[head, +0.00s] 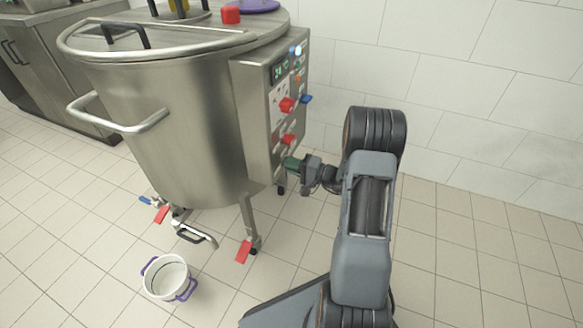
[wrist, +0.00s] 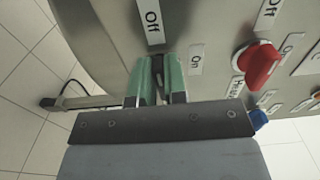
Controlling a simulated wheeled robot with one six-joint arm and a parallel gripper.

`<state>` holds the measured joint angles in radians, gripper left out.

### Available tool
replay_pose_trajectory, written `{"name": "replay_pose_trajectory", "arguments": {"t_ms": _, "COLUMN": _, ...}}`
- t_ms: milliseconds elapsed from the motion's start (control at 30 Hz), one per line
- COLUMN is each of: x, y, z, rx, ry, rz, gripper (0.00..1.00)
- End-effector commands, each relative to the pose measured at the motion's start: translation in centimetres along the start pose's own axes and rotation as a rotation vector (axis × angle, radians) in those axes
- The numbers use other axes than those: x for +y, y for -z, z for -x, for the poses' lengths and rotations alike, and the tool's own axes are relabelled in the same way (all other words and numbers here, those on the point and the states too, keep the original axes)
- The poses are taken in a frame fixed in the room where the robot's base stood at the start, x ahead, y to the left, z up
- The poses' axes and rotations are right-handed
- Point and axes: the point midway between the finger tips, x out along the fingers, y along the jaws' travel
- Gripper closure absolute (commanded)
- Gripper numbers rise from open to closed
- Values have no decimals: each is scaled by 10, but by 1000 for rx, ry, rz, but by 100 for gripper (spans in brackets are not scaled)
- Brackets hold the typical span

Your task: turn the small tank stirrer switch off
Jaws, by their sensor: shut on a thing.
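The steel tank (head: 185,120) has a control box (head: 255,115) on its right side. My gripper (head: 291,164) is at the lower part of the box's panel, where it hides the switch in the head view. In the wrist view my gripper (wrist: 160,84) has its green fingers on both sides of a dark switch (wrist: 158,67) and is shut on it. The visible dark part lines up roughly with "Off"; most of the switch is hidden.
A red knob (wrist: 259,65) and a blue knob (wrist: 259,119) sit right of my gripper in the wrist view. A white bucket (head: 167,277) with purple handles stands on the floor. The floor at right is clear.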

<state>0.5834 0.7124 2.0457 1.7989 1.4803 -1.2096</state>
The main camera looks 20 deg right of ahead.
Motion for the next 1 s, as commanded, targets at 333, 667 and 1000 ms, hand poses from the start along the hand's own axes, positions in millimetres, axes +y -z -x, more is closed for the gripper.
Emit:
{"name": "replay_pose_trajectory", "arguments": {"t_ms": 333, "x": 1, "y": -1, "z": 0, "rx": -3, "ry": -3, "rz": 3, "gripper": 100}}
{"name": "replay_pose_trajectory", "arguments": {"t_ms": 667, "x": 1, "y": -1, "z": 0, "rx": -1, "ry": -1, "rz": 3, "gripper": 62}}
{"name": "replay_pose_trajectory", "arguments": {"t_ms": 1000, "x": -1, "y": 1, "z": 10, "rx": 3, "ry": -1, "rz": 2, "gripper": 62}}
